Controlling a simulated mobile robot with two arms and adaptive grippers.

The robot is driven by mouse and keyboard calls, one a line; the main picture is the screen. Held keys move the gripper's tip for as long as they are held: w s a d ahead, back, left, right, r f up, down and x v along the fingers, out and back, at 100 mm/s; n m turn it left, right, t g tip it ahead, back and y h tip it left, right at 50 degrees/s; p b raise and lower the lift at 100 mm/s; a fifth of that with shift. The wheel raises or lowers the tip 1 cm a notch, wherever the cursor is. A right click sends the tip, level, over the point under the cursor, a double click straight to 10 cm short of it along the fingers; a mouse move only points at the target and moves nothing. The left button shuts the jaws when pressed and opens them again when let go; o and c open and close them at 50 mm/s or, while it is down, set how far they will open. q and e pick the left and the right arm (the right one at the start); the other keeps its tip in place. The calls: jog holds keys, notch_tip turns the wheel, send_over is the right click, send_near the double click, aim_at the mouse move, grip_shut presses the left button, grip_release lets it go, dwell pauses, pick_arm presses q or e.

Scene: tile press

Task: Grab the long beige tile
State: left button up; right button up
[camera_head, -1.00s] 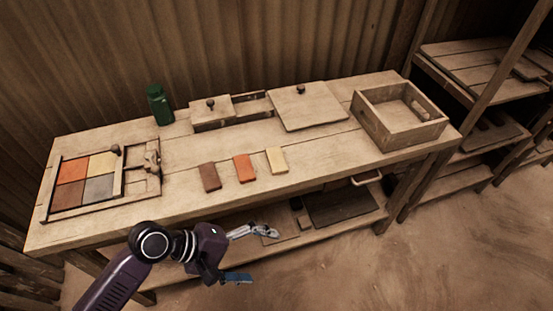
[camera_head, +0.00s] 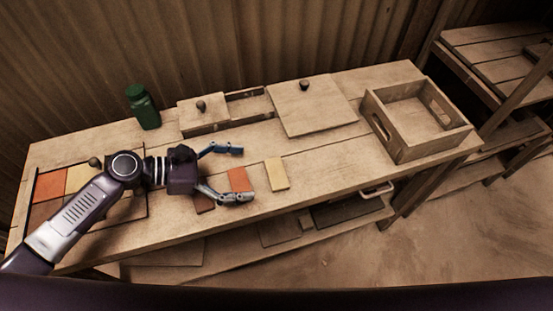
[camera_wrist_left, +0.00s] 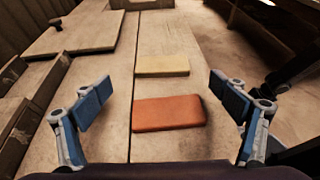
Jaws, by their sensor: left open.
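The long beige tile (camera_head: 277,174) lies flat on the workbench, right of the orange tile (camera_head: 239,180). In the left wrist view the beige tile (camera_wrist_left: 162,66) lies ahead, beyond the orange tile (camera_wrist_left: 168,113). My left gripper (camera_head: 240,173) is open and empty, its fingers spread on either side of the orange tile, short of the beige one. It also shows in the left wrist view (camera_wrist_left: 165,98) with both blue fingertips wide apart. Whether the fingers touch the bench cannot be told. My right gripper is not in view.
A brown tile (camera_head: 204,205) is partly hidden under my left gripper. A tile frame (camera_head: 36,185) with coloured tiles is at left, partly behind my arm. A green bottle (camera_head: 144,108), a lidded box (camera_head: 202,114), a knobbed board (camera_head: 310,104) and an open crate (camera_head: 395,146) stand along the bench.

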aim_at(276, 173)
pick_arm(q)
jog(key=x, duration=0.2)
jog(key=p+x, duration=0.1)
jog(key=x, duration=0.1)
jog(key=shift+s+d+r, duration=0.15)
jog(key=shift+s+r, duration=0.05)
jog(key=shift+s, duration=0.05)
jog(key=x, duration=0.2)
jog(key=shift+w+d+f, duration=0.1)
jog(key=shift+w+f, duration=0.1)
jog(key=shift+f, duration=0.1)
jog(key=shift+d+f, duration=0.2)
jog(key=shift+d, duration=0.05)
jog(key=c, duration=1.3)
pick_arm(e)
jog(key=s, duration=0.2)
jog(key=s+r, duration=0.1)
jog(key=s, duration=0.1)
